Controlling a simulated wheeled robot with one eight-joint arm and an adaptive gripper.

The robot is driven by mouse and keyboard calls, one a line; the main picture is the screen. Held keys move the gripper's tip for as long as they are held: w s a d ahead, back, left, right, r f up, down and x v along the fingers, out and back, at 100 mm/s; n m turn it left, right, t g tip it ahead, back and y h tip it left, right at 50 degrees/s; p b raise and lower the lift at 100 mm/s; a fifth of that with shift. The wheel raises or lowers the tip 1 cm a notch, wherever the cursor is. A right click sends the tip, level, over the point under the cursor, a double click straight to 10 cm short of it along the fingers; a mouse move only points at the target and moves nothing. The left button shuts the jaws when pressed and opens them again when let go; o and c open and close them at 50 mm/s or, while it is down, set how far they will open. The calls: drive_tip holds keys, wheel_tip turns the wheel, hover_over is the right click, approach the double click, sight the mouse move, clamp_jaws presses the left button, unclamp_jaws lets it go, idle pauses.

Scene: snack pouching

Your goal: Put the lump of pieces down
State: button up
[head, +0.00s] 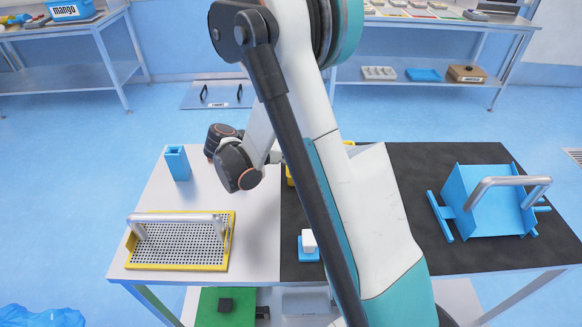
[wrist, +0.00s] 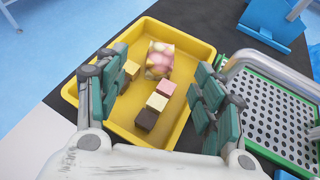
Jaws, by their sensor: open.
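In the wrist view a lump of pink and cream pieces (wrist: 160,58) sits in the far part of a yellow tray (wrist: 190,38). My gripper (wrist: 157,68) is open above the tray, with its teal finger pads spread to either side and nothing held between them. The lump lies between and beyond the fingertips, apart from them as far as I can see. Loose pieces lie nearer: a pink cube (wrist: 166,87), a cream one (wrist: 157,102) and a dark brown one (wrist: 146,119) in a row. A yellow cube (wrist: 131,70) lies by the left finger. In the head view my arm hides the gripper and most of the tray.
A green-rimmed perforated tray (wrist: 275,110) stands right of the yellow tray. In the head view, a yellow perforated tray (head: 180,267) with a handle and a blue holder (head: 177,163) are left. A blue handled box (head: 485,195) is right on the black mat (head: 420,175).

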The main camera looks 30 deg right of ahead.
drive_tip(key=s+a+r+m+t+y, duration=0.4)
drive_tip(key=s+a+r+m+y, duration=0.2)
drive_tip(key=s+a+m, duration=0.2)
drive_tip(key=s+a+r+m+t+y, duration=0.4)
drive_tip(key=s+a+m+y, duration=0.3)
drive_tip(key=s+a, duration=0.2)
drive_tip(key=shift+a+r+m+t, duration=0.4)
drive_tip(key=shift+a+r, duration=0.5)
drive_tip(key=shift+a, duration=0.25)
